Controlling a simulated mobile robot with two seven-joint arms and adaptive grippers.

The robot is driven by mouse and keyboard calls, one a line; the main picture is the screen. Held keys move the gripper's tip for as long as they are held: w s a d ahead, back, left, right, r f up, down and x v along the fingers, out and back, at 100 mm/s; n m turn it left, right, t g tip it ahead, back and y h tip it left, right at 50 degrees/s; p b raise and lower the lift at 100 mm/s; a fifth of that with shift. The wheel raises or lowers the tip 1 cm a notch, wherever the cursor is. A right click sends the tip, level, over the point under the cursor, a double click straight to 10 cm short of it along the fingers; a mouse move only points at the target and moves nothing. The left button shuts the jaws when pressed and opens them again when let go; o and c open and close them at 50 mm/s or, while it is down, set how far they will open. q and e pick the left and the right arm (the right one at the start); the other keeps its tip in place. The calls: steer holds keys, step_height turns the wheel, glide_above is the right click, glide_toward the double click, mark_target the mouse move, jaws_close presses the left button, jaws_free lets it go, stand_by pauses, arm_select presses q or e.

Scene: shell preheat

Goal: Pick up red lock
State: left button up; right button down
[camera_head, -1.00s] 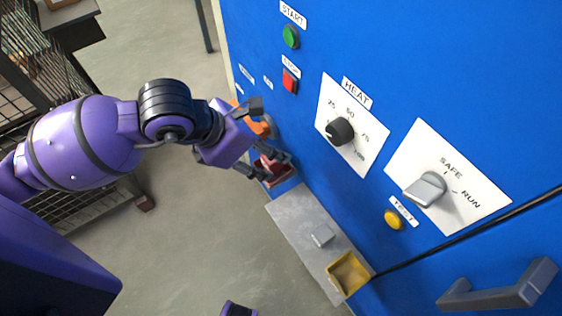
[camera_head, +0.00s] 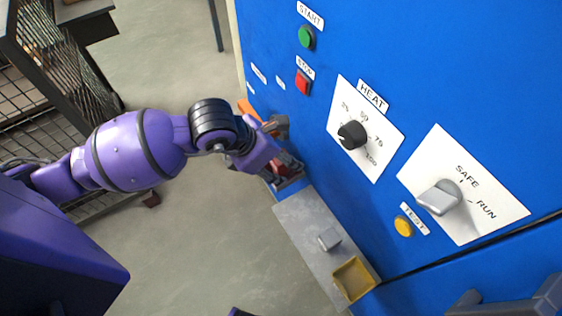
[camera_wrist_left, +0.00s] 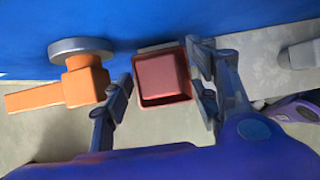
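The red lock (camera_wrist_left: 160,76) is a block sitting inside a square red holder (camera_wrist_left: 166,101) against the blue panel. In the head view the red lock (camera_head: 279,167) is mostly hidden by my left gripper. My left gripper (camera_head: 285,152) is at the panel, with its fingers around the red holder. In the left wrist view my left gripper (camera_wrist_left: 160,88) is open, one finger on each side of the holder. The right finger is close to the holder's edge; I cannot tell whether it touches.
An orange handle (camera_wrist_left: 75,85) on a grey disc is just left of my left finger. A grey shelf (camera_head: 300,222) carries a small grey block (camera_head: 329,238) and a yellow tray (camera_head: 353,279). Knobs and buttons cover the blue panel (camera_head: 400,60).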

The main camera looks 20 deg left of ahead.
arm_select(q)
steer(key=c, duration=1.3)
steer(key=shift+o, duration=0.2)
steer(key=shift+r, duration=0.1)
